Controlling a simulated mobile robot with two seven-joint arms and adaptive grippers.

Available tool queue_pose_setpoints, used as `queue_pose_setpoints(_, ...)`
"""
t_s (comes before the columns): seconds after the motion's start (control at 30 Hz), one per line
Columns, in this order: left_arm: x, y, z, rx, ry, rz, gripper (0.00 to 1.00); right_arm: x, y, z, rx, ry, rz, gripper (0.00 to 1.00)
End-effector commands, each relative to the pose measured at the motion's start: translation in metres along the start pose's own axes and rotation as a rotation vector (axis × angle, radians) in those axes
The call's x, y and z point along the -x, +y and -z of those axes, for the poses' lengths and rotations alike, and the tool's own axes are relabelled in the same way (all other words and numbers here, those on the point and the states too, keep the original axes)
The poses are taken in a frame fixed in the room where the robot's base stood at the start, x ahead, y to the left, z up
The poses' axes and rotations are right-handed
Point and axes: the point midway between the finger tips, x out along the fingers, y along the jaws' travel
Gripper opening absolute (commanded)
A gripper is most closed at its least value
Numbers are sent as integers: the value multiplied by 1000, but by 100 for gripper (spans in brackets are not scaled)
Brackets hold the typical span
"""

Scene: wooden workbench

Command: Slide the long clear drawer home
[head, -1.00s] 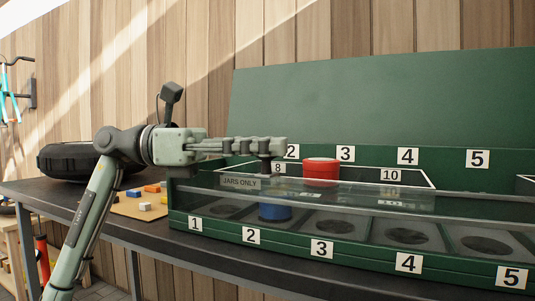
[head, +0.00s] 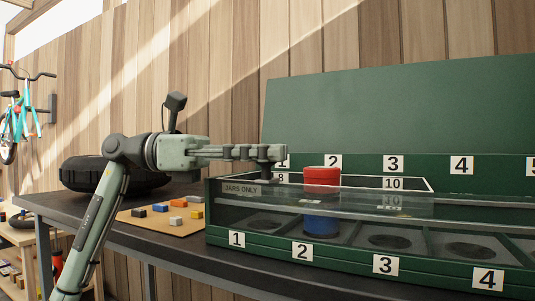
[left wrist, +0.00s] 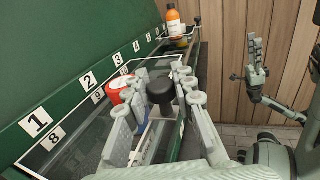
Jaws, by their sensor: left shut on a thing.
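The long clear drawer (head: 370,206) lies along the green case (head: 335,257), its "JARS ONLY" label (head: 240,188) near the case's left end, above front number 1. My left gripper (head: 267,155) is shut on the drawer's black knob (head: 266,171); the knob (left wrist: 187,82) also shows between the fingers in the left wrist view. A red jar (head: 322,179) stands at the drawer, over where number 9 sits between 8 and 10. A blue jar (head: 321,223) shows through the clear wall, near front number 2. In the left wrist view my right gripper (left wrist: 256,52) is raised at the right; its jaw state is unclear.
A tan board (head: 165,217) with several coloured blocks lies left of the case. A black tyre (head: 110,176) lies behind my left arm. An orange bottle (left wrist: 174,22) stands at the case's far end in the left wrist view. Front bins 3 and 4 look empty.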

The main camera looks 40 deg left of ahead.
Motion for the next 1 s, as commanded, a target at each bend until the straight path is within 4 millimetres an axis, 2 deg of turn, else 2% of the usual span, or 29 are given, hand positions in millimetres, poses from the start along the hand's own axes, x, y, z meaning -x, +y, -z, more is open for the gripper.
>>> queue_pose_setpoints(0.2, 2, 2, 0, -1, 1, -5, 0, 0, 0, 0, 0, 1, 2, 40)
queue_pose_setpoints(0.23, 2, 2, 0, -1, 1, -5, 27, 0, 0, 0, 0, 1, 2, 40)
queue_pose_setpoints(0.4, 2, 2, 0, 0, 0, -5, 47, 0, 0, 0, 0, 2, 2, 40)
queue_pose_setpoints(0.77, 6, 1, 0, 0, -1, -4, 47, 0, -1, 1, -3, 2, 1, 40)
queue_pose_setpoints(0.87, 19, 2, -1, 0, -2, -4, 47, 0, -1, 0, -3, 1, 1, 40)
queue_pose_setpoints(1.0, 48, 2, -1, 1, -4, -6, 47, 0, -1, 0, -2, 1, 0, 40)
